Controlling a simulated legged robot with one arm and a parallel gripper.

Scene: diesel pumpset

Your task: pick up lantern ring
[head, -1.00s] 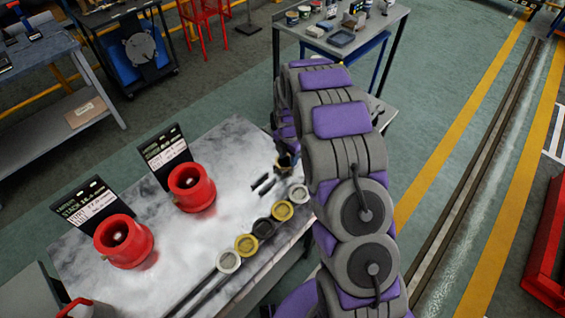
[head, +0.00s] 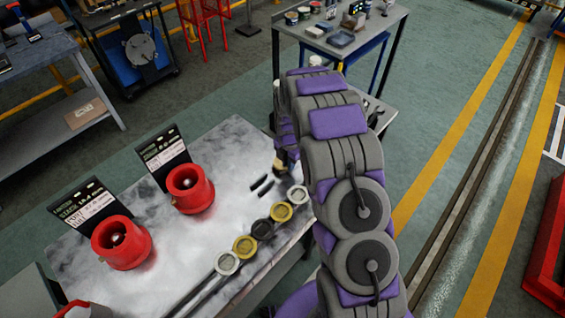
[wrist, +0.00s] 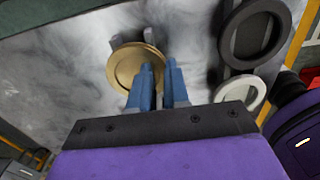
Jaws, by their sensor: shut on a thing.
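A flat gold-coloured ring (wrist: 122,70), which I take for the lantern ring, shows in the wrist view at the fingers. My gripper (wrist: 160,70) has two blue fingers, close together, shut on the ring near its right side. The left finger covers part of the ring. In the head view my gripper (head: 288,162) is over the right back corner of the grey-white table (head: 235,150). There my own arm hides most of it, and I cannot make out the held ring.
Two small dark bars (head: 262,186) stand on the table near my gripper. Beside them runs a row of rings: white (head: 297,195), yellow (head: 281,211), black (head: 262,229) and more. Two red cups (head: 190,190) with sign cards stand left. Another table (head: 350,35) is behind.

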